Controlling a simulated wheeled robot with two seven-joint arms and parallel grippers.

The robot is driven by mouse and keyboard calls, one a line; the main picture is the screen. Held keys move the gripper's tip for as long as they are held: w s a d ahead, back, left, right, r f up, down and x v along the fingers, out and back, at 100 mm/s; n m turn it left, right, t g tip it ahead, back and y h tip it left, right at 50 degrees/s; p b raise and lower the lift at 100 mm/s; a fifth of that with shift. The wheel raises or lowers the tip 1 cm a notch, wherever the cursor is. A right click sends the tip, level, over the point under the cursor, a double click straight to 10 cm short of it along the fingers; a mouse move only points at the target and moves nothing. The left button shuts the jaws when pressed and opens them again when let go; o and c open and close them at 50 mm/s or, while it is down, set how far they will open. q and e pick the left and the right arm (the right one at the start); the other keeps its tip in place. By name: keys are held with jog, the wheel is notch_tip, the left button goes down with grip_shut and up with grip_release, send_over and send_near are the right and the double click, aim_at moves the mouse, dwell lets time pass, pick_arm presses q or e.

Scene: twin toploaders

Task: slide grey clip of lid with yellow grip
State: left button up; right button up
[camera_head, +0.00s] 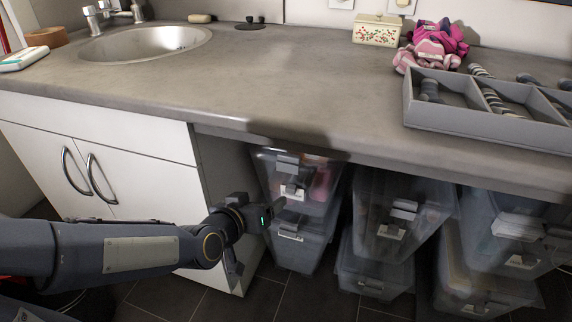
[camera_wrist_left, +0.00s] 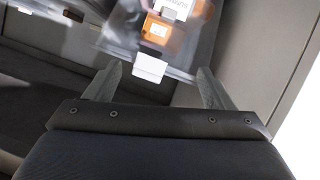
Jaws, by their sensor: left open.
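My left gripper (camera_head: 268,214) is beside the front of the left stack of clear boxes under the counter. In the left wrist view its two fingers (camera_wrist_left: 155,85) are spread with nothing between them. Beyond them is a clear box (camera_wrist_left: 178,55) with orange and white contents and a white tag (camera_wrist_left: 149,66). In the head view, a grey clip (camera_head: 288,163) is on the front of the upper left box (camera_head: 318,200), and another grey clip (camera_head: 404,208) is on the middle box. I cannot make out a yellow grip on any lid. My right gripper is not in view.
The grey countertop (camera_head: 270,85) overhangs the boxes. A white cabinet (camera_head: 130,165) stands left of them. More clear boxes (camera_head: 505,235) stand at right. On the counter are a sink (camera_head: 150,43), a divided grey tray (camera_head: 470,115), pink cloths (camera_head: 435,45) and a floral box (camera_head: 377,32).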

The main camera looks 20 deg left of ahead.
aim_at(288, 158)
pick_arm(q)
jog(key=w+t, duration=0.1)
jog(key=w, duration=0.3)
jog(key=w+d+r+m+t+y+b, duration=0.1)
jog(key=w+t, duration=0.1)
jog(key=w, duration=0.2)
jog(key=w+d+r+t, duration=0.1)
jog(key=w, duration=0.4)
jog(key=shift+d+r+m+t+y, duration=0.15)
jog(key=shift+d+m+t+y, duration=0.05)
jog(key=shift+m+t+y, duration=0.2)
jog(key=shift+c, duration=0.3)
